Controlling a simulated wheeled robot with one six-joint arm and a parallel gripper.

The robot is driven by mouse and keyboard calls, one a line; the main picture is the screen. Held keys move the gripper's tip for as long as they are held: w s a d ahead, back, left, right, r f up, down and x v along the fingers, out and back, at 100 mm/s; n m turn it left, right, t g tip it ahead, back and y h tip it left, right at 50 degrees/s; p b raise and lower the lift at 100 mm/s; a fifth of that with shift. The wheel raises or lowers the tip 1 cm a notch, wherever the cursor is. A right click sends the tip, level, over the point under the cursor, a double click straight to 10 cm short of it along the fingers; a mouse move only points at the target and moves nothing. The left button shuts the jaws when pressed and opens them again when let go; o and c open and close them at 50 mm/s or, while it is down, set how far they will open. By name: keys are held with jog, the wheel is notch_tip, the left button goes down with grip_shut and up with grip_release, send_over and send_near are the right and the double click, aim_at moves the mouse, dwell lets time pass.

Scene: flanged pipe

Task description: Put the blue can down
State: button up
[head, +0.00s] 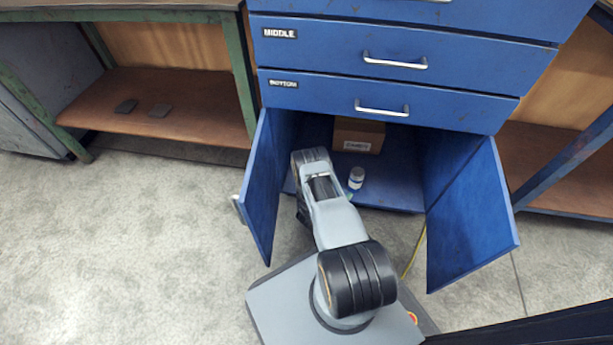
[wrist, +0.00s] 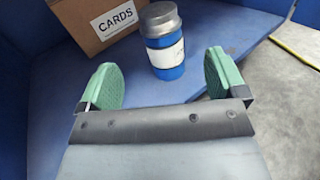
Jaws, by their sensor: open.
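The blue can (wrist: 166,52) stands upright on the blue cabinet floor, with a grey metal lid and a white label. In the head view the can (head: 356,178) shows just right of my arm's end, inside the open cabinet. My gripper (wrist: 164,80) is open, with its green fingertips spread to either side of the can's base in the wrist view. The can lies ahead of the fingers with clear gaps on both sides, and nothing is held. In the head view my gripper is mostly hidden by my arm.
A cardboard box labelled CARDS (wrist: 97,22) stands behind and left of the can; it also shows in the head view (head: 358,136). The open cabinet doors, left (head: 258,190) and right (head: 468,215), flank my arm. Closed drawers (head: 390,98) are above. The cabinet floor right of the can is clear.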

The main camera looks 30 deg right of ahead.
jog(key=a+r+m+g+y, duration=0.2)
jog(key=r+m+g+y, duration=0.3)
jog(key=r, duration=0.8)
jog(key=a+r+m+g, duration=0.2)
jog(key=r+m+g, duration=0.2)
jog(key=r+m, duration=0.55)
jog(key=s+a+r+m+t+y, duration=0.3)
jog(key=s+a+r+t+y, duration=0.1)
jog(key=a+r, duration=0.5)
jog(key=s+a+r+m+t+y, duration=0.3)
jog(key=s+a+r+y, duration=0.4)
jog(key=a+r, duration=0.3)
jog(key=a+y, duration=0.1)
jog(key=a, duration=0.2)
jog(key=shift+s+a+t+y, duration=0.25)
jog(key=shift+a+t+y, duration=0.05)
jog(key=shift+a+t, duration=0.1)
jog(key=shift+r, duration=0.1)
